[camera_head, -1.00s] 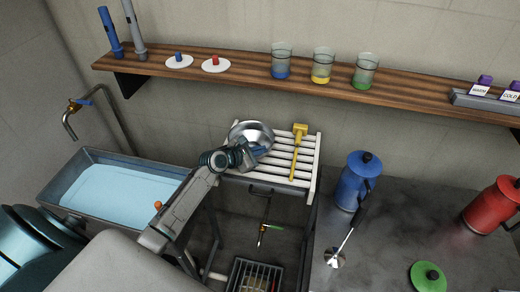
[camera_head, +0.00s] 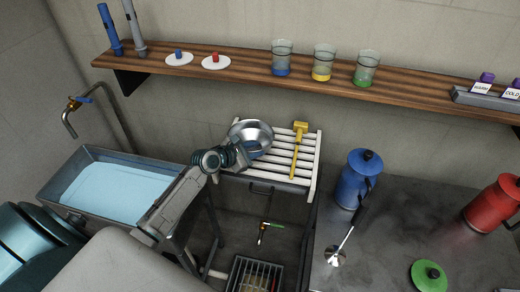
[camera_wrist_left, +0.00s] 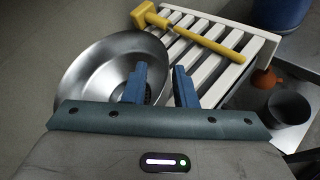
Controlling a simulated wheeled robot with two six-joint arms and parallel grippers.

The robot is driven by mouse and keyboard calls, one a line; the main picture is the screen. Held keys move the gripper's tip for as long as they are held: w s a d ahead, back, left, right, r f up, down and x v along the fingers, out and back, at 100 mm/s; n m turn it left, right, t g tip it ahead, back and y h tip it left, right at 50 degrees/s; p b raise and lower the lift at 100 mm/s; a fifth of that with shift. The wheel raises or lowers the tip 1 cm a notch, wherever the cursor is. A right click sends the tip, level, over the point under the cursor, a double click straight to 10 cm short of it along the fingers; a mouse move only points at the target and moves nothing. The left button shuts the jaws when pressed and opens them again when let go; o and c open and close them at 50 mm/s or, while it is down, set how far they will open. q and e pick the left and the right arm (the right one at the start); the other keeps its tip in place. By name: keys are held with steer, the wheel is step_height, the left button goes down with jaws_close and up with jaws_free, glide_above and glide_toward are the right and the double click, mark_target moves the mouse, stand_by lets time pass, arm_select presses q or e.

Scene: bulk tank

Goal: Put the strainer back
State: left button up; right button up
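The strainer, a shiny metal bowl (camera_head: 252,131), rests on the back left of the white slatted rack (camera_head: 309,178). In the left wrist view the strainer (camera_wrist_left: 105,62) lies at the left, beside the slats, with a dark patch low in it partly hidden by a finger. My left gripper (camera_head: 251,151) is at the strainer's near side. Its two blue fingers (camera_wrist_left: 160,86) are apart, with slats and part of the strainer visible between them. The left finger overlaps the strainer in that view; I cannot tell whether they touch. My right gripper is not in view.
A yellow brush-like tool (camera_head: 297,150) lies on the rack right of the strainer. A trough of liquid (camera_head: 60,200) stands left. A wooden shelf (camera_head: 220,75) with jars runs above. A blue can (camera_head: 352,185) stands on the right counter (camera_head: 395,225). A floor grate (camera_head: 253,275) lies below.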

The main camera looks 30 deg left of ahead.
arm_select(q)
steer(key=v, duration=0.9)
steer(key=shift+b, duration=0.3)
steer(key=shift+s+a, duration=0.1)
steer(key=shift+s, duration=0.05)
